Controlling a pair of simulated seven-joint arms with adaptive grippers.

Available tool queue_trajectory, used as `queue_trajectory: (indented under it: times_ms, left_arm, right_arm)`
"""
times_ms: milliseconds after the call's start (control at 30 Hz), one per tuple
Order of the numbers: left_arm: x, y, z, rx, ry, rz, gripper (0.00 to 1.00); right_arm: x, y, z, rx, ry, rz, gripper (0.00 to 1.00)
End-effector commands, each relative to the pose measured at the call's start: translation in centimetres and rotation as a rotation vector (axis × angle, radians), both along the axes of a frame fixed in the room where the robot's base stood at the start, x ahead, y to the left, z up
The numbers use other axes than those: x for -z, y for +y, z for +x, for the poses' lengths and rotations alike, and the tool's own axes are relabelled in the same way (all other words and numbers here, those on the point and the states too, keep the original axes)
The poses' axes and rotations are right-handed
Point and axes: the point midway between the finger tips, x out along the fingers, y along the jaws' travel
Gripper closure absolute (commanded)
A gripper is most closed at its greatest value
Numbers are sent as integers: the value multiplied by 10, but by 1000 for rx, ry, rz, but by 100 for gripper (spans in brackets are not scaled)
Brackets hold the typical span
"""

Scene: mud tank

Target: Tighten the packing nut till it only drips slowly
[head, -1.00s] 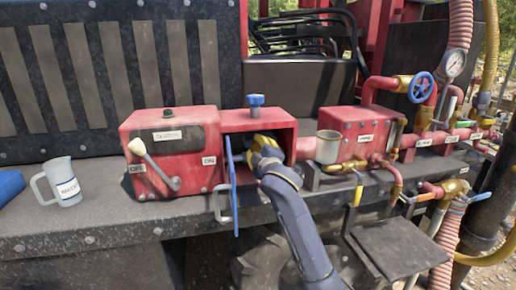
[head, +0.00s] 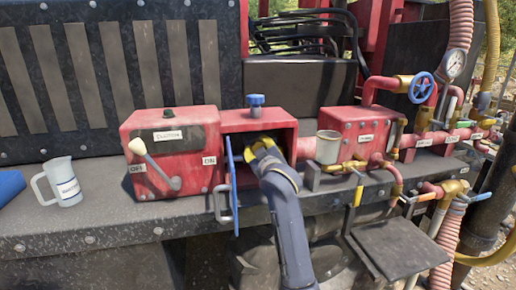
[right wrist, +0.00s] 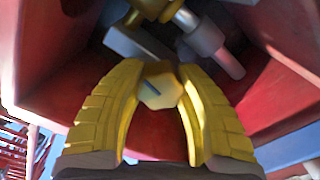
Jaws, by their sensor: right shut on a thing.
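The packing nut (right wrist: 160,88) is a brass hexagon with a dark blue mark on its face, seen in the right wrist view inside the red housing. My right gripper (right wrist: 160,92) has its two yellow fingers on either side of the nut, shut on it. In the head view my right gripper (head: 262,147) reaches into the open red box (head: 283,128), and its fingertips and the nut are hidden there. Silver and brass shaft parts (right wrist: 195,35) show behind the nut. Any drip cannot be seen. My left gripper is not in view.
A blue door (head: 231,185) stands open at the box's left side, close to my right arm. A clutch box with a lever (head: 160,165) is left of it. A grey cup (head: 327,147) is at the right. A white jug (head: 62,182) stands on the left ledge.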

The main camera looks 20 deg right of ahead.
Motion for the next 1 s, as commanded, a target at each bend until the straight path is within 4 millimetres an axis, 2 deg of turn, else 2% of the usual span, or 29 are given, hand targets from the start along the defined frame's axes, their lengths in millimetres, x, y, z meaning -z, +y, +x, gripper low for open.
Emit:
queue_trajectory:
  times_ms: [300, 767, 800, 1000]
  left_arm:
    - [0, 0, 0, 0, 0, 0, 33]
    - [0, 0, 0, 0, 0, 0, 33]
    - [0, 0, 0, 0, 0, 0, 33]
    - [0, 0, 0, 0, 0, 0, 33]
  right_arm:
    - [3, -1, 0, 3, 1, 85, 97]
    - [3, -1, 0, 3, 2, 94, 97]
    - [3, -1, 0, 3, 3, 94, 62]
    - [2, -1, 0, 1, 0, 95, 38]
